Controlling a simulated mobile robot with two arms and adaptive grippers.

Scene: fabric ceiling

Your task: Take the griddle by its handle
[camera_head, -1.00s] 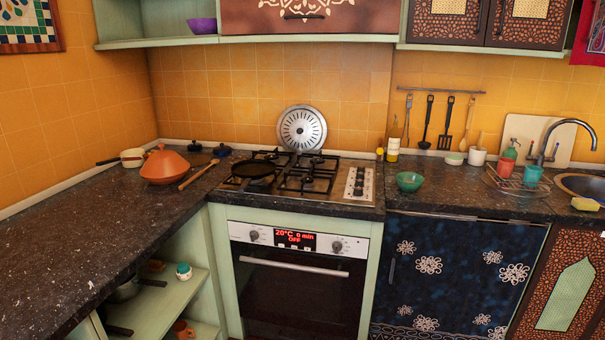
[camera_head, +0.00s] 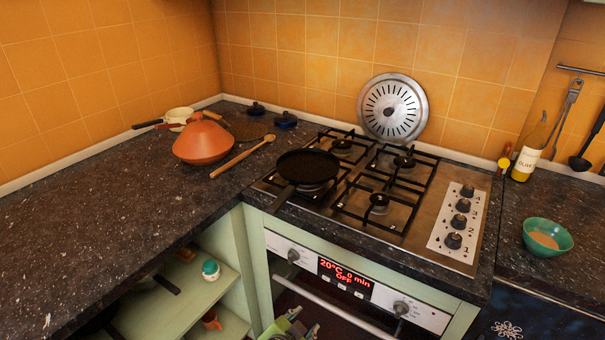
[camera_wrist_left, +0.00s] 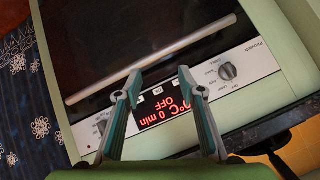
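The griddle (camera_head: 307,165) is a flat, round, black pan on the left front burner in the head view. Its dark handle (camera_head: 283,198) points toward the front left edge of the stove. My left gripper (camera_head: 304,320) shows at the bottom of the head view, in front of the oven and below the handle, apart from it. In the left wrist view my left gripper (camera_wrist_left: 152,86) has its two green fingers spread, with nothing between them and the oven panel behind. My right gripper is in neither view.
The gas stove (camera_head: 438,172) has several black grates. A round metal lid (camera_head: 393,108) leans on the wall behind. An orange tagine (camera_head: 204,143) and a wooden spoon (camera_head: 240,158) lie left of the griddle. The oven handle (camera_wrist_left: 150,60) crosses near my left gripper.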

